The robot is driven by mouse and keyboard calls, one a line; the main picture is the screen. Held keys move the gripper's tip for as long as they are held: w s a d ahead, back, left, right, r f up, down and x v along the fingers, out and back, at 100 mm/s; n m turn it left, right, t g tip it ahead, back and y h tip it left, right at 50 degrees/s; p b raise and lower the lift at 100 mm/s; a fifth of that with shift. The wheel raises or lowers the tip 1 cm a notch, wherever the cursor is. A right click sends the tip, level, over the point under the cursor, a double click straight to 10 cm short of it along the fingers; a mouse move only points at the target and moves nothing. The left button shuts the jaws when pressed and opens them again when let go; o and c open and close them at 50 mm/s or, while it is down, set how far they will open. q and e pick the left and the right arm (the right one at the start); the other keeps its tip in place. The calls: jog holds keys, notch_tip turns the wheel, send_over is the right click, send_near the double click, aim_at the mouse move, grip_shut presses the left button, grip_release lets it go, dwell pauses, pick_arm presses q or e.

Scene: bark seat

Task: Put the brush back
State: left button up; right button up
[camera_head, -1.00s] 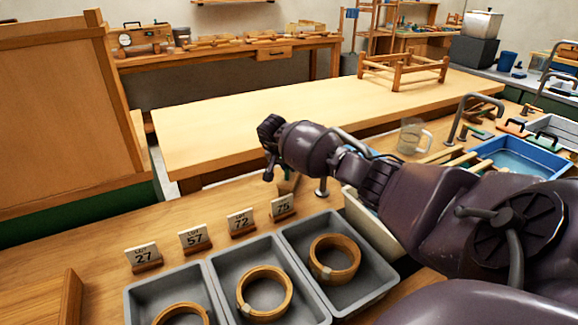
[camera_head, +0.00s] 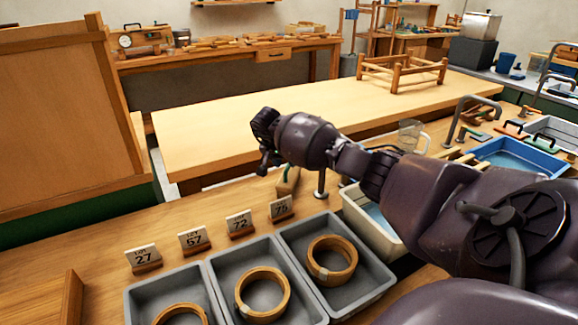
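My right arm reaches in from the right, and its dark gripper (camera_head: 264,143) hangs above the far edge of the workbench, behind the lot cards. Its fingertips are small and dark, so I cannot tell whether they are open or shut. A small tan block with a green part (camera_head: 288,181) shows just below and right of the gripper; it may be the brush, but I cannot tell. Whether the gripper touches it is unclear. My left gripper is not in view.
Grey trays (camera_head: 289,240) with wooden rings stand in front, behind them cards such as lot 75 (camera_head: 281,208). A short metal post (camera_head: 320,183) and a pale tub (camera_head: 358,213) stand beside my arm. A blue basin (camera_head: 517,158) lies at right.

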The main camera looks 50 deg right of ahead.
jog(key=p+v, duration=0.1)
jog(key=v, duration=0.7)
jog(key=shift+r, duration=0.2)
jog(key=shift+a, duration=0.1)
